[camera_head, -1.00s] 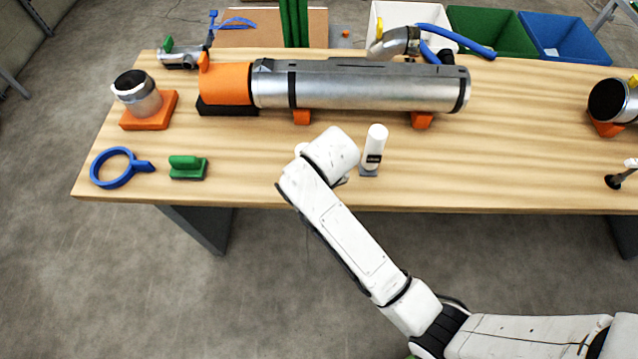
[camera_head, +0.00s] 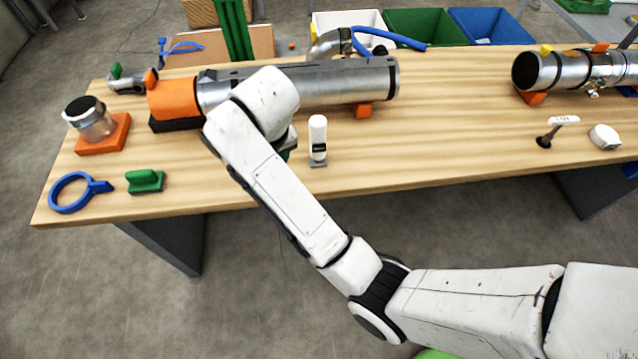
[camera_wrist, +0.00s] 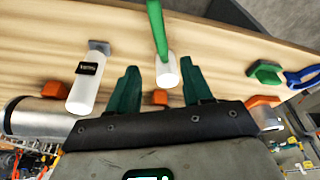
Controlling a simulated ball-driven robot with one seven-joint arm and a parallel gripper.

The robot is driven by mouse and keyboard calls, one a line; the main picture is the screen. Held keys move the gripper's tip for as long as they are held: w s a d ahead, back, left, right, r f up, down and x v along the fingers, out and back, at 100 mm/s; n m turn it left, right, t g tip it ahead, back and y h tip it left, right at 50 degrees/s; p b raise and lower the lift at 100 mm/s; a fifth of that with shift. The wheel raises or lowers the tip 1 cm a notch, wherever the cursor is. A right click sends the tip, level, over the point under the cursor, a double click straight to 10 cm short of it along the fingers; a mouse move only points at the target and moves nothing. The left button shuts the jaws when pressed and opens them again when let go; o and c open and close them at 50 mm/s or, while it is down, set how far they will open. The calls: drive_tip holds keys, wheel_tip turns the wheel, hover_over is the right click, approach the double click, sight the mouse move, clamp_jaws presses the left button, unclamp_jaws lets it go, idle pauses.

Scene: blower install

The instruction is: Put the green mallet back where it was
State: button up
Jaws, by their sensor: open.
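In the wrist view, the green mallet (camera_wrist: 156,28) shows a green handle running to the top edge and a pale, whitish cylindrical head (camera_wrist: 168,70). The head appears between the two dark green fingers of my gripper (camera_wrist: 160,76), which are spread apart. I cannot tell whether the fingers touch it, or whether it rests on the table. In the head view, my arm hides the mallet and most of my gripper, which is over the table in front of the long metal cylinder (camera_head: 345,82).
A white bottle (camera_head: 317,140) stands right of my wrist. A green block (camera_head: 145,182), a blue ring clamp (camera_head: 72,192) and a canister (camera_head: 90,120) on an orange base lie to the left.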

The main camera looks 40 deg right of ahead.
drive_tip(key=shift+s+f, duration=0.1)
drive_tip(key=s+d+f, duration=0.2)
drive_tip(key=s+f, duration=0.1)
drive_tip(key=s, duration=0.6)
drive_tip(key=s+d+f+n+g, duration=0.1)
drive_tip(key=s+f, duration=0.3)
drive_tip(key=s, duration=0.6)
drive_tip(key=s+d+f+n+g, duration=0.1)
drive_tip(key=s+d+f, duration=0.2)
drive_tip(key=s, duration=0.6)
drive_tip(key=shift+s+f, duration=0.25)
drive_tip(key=shift+f, duration=0.45)
